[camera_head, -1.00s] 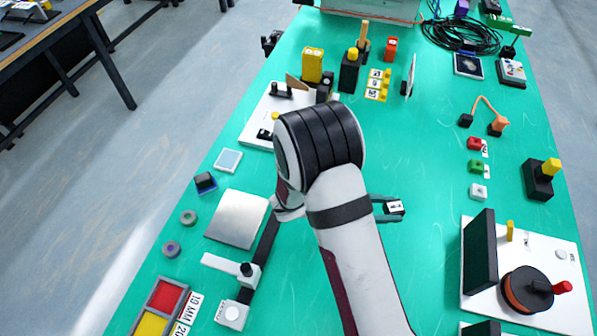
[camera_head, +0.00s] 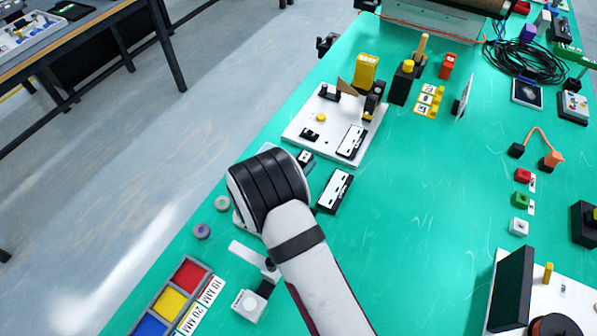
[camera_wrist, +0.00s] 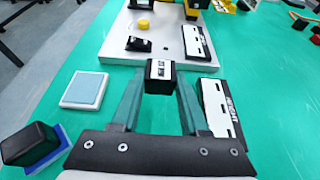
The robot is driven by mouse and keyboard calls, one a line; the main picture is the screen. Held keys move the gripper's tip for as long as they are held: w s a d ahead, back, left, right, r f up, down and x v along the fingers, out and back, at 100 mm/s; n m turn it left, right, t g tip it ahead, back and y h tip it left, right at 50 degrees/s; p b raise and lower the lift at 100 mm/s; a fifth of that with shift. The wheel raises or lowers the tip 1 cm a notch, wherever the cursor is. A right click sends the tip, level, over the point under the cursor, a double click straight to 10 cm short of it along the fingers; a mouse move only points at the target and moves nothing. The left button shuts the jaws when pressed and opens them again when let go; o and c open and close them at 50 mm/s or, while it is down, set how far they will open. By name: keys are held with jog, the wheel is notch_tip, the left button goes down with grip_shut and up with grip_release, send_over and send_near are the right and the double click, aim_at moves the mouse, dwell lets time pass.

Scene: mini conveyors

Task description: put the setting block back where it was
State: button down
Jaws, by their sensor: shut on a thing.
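The setting block looks to be a small black block with a white marked label (camera_wrist: 160,66), held between the fingertips of my gripper (camera_wrist: 160,78). It also shows in the head view (camera_head: 305,157), just past my wrist and short of the white board (camera_head: 300,125). My gripper is shut on it. In the wrist view a pale blue square pad with a white rim (camera_wrist: 85,88) lies to the left of the fingers, empty. A black plate with white label (camera_wrist: 222,108) lies on the green top at right, beside the right finger.
The white board in the wrist view (camera_wrist: 113,50) carries a yellow button (camera_wrist: 143,25), a small black block (camera_wrist: 138,44) and a labelled black plate (camera_wrist: 193,42). A black block on a blue pad (camera_wrist: 30,145) stands at near left.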

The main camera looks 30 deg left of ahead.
jog(key=shift+a+f, duration=0.25)
jog(key=shift+f, duration=0.9)
jog(key=shift+a+f, duration=0.2)
jog(key=shift+f, duration=0.95)
jog(key=shift+c, duration=2.1)
grip_release()
jog(key=shift+f, duration=0.1)
